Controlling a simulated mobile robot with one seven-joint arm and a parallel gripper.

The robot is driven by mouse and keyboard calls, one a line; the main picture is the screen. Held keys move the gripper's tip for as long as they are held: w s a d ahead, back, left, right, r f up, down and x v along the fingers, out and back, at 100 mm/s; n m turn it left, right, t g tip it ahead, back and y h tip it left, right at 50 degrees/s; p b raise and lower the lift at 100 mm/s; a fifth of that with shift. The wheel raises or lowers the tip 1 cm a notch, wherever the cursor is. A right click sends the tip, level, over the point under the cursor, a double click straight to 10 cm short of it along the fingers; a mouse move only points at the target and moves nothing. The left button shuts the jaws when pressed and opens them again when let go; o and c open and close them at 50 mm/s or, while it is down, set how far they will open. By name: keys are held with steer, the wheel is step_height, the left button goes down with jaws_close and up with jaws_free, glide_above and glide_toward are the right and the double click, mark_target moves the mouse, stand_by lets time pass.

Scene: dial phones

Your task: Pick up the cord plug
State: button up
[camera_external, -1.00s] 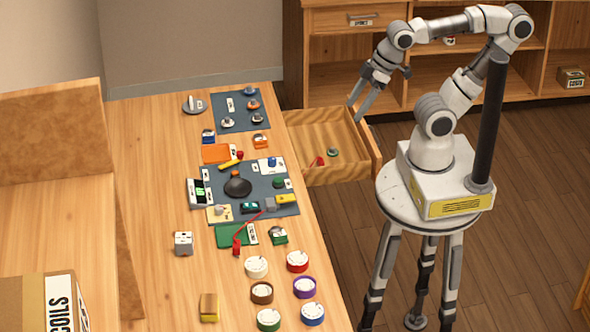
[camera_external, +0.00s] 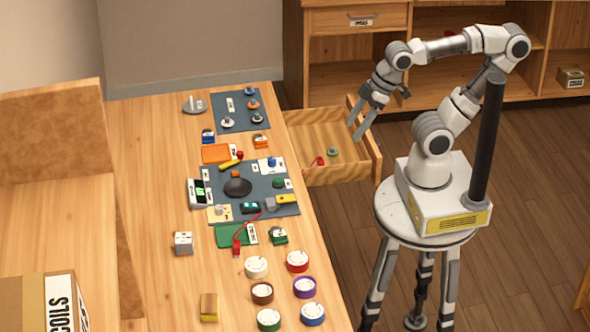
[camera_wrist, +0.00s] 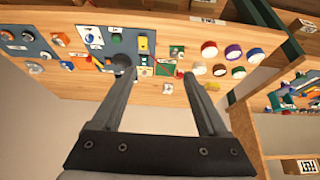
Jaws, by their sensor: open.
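A red plug (camera_external: 237,247) lies on the bench at the front edge of a green pad (camera_external: 231,236). A thin red cord (camera_external: 250,219) runs from it up toward a grey and yellow block (camera_external: 285,200). In the wrist view a small red piece (camera_wrist: 180,74) beside the right finger looks like this plug. Another small red piece (camera_external: 319,161) lies in the open drawer; I cannot tell what it is. My gripper (camera_external: 358,133) is open and empty, right of the bench, its fingers pointing down before the drawer's right side. The wrist view shows both fingers (camera_wrist: 157,78) apart.
The drawer (camera_external: 345,172) stands open beside the bench and also holds a small green piece (camera_external: 333,152). Several round dials (camera_external: 297,262) stand at the bench's front right. A dark mat (camera_external: 212,172) carries several parts. Shelves (camera_external: 435,85) stand behind.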

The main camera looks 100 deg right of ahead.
stand_by(0.4)
steer(key=shift+c, duration=1.4)
